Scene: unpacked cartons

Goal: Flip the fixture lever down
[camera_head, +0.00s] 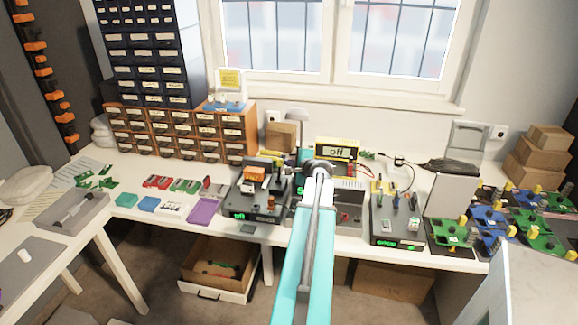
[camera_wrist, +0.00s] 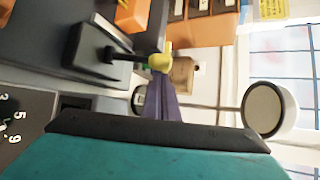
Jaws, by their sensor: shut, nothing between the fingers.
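The dark grey test fixture (camera_head: 262,213), with a green-lit display, stands on the bench just left of my gripper (camera_head: 319,170) in the head view. In the wrist view, which is turned on its side, a dark lever (camera_wrist: 112,55) with a yellow knob (camera_wrist: 160,62) rises from the fixture's dark body (camera_wrist: 50,45) and looks upright. My gripper (camera_wrist: 162,82) is shut and empty, its narrow fingers close to the knob. I cannot tell whether they touch it. In the head view the fingertips are hidden behind my wrist, and the lever is too small to make out clearly.
An orange block (camera_wrist: 132,15) is close by the lever. A yellow meter (camera_head: 337,150) stands behind my gripper. A second fixture (camera_head: 397,228) stands to the right. Orange drawers (camera_head: 180,135) line the back left. A round pale lamp head (camera_wrist: 268,110) shows in the wrist view.

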